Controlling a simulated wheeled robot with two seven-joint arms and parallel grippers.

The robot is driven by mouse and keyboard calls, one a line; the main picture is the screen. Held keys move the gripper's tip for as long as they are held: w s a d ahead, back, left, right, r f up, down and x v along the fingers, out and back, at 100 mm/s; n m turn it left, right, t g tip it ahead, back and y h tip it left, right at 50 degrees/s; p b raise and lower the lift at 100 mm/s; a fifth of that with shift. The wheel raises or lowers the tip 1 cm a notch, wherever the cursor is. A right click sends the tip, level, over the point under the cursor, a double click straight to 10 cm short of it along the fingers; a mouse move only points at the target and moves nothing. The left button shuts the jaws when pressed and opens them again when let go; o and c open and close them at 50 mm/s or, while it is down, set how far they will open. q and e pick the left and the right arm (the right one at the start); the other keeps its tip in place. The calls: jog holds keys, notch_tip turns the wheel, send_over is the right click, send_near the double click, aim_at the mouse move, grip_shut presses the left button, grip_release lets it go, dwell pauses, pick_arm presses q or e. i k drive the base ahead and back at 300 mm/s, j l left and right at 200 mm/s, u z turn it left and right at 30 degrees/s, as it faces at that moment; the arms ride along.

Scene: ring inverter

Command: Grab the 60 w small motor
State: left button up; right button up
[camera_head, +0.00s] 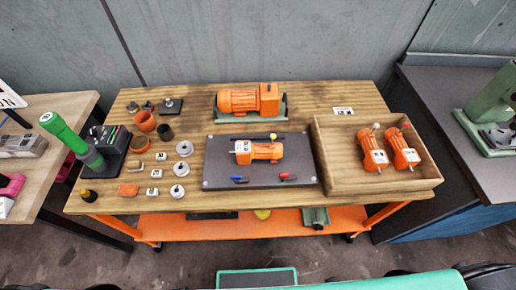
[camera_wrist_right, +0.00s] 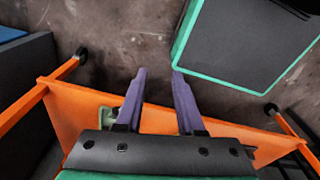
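Several orange motors show in the head view. One small motor (camera_head: 262,150) with a white front lies on the dark mat (camera_head: 218,171) at the table's middle. Two more small motors, a left one (camera_head: 372,152) and a right one (camera_head: 403,150), lie in the wooden tray (camera_head: 345,180) on the right. A larger orange motor (camera_head: 245,99) sits on a green base at the back. The labels are too small to read wattages. My right gripper (camera_wrist_right: 160,74) has its two purple fingers apart with nothing between them, over the floor and away from the motors.
An orange lower shelf (camera_head: 210,226) runs underneath. Side benches flank the table.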

aim_at(245, 150)
jog(key=k+l+z, duration=0.3)
jog(key=l, duration=0.3)
jog(key=k+l+z, duration=0.35)
jog(key=l, duration=0.35)
